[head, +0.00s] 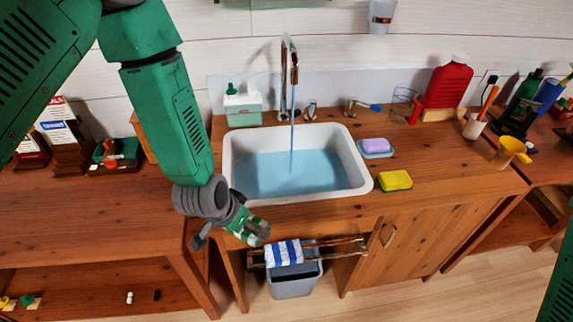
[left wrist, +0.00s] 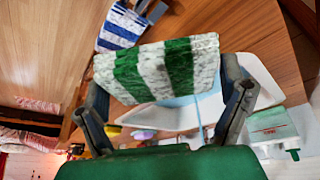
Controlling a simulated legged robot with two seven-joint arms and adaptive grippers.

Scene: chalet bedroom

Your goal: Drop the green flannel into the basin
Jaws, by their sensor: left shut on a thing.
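The green-and-white striped flannel (head: 250,228) is held in my left gripper (head: 224,217), just off the front left corner of the basin. In the left wrist view the flannel (left wrist: 155,68) spans between the two fingers of my left gripper (left wrist: 168,92). The white basin (head: 353,172) is set in the wooden counter and holds blue water under a running tap. Part of the basin (left wrist: 262,78) shows behind the flannel in the left wrist view. My right gripper is out of view.
A blue-and-white striped cloth (head: 284,252) hangs on a rail below the counter, above a grey bin (head: 295,284). The tap (head: 290,62) rises behind the basin. A soap dispenser (head: 242,106), purple soap (head: 375,146) and yellow sponge (head: 395,181) stand around it.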

